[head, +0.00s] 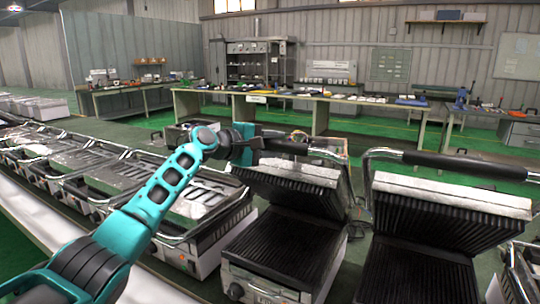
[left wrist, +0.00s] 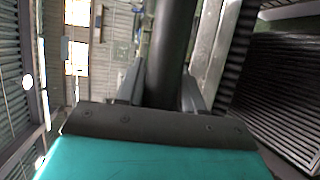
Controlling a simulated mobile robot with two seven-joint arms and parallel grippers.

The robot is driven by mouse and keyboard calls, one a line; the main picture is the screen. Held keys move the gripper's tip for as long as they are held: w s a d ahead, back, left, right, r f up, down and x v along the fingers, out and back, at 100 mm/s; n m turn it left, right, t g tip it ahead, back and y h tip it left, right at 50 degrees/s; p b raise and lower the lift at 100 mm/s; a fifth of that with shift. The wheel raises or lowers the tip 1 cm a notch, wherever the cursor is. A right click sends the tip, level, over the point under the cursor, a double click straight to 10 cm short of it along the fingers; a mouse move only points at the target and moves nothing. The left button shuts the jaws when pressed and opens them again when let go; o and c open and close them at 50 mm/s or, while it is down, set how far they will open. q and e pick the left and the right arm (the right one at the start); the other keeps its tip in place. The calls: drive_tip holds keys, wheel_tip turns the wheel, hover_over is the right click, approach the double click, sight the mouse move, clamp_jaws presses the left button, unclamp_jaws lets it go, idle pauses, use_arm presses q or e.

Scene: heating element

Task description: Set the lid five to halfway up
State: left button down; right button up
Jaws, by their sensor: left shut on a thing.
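A contact grill (head: 275,260) stands at the centre of the head view with its ribbed lid (head: 300,188) partly raised over the ribbed lower plate (head: 290,250). A dark bar handle (head: 290,147) runs along the lid's top. My left gripper (head: 252,145) is at the left end of this handle, shut on it. In the left wrist view, the dark round handle (left wrist: 170,55) passes between the two fingers (left wrist: 160,95), and ribbed plates show at right. I see no number on the lid. My right gripper is out of view.
Another grill (head: 415,265) stands close at right, its lid (head: 450,210) also raised and its handle (head: 475,165) alongside. Several more grills (head: 110,175) line the counter at left. A long workbench (head: 320,103) with small items stands behind, across green floor.

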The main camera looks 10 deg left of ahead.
use_arm(q)
drive_tip(key=shift+w+d+r, duration=0.25)
drive_tip(key=shift+w+r, duration=0.5)
drive_tip(key=shift+r, duration=0.05)
drive_tip(key=c, duration=0.8)
unclamp_jaws()
drive_tip(key=shift+w+f, duration=0.1)
drive_tip(key=v, duration=1.3)
drive_tip(key=shift+b, duration=0.3)
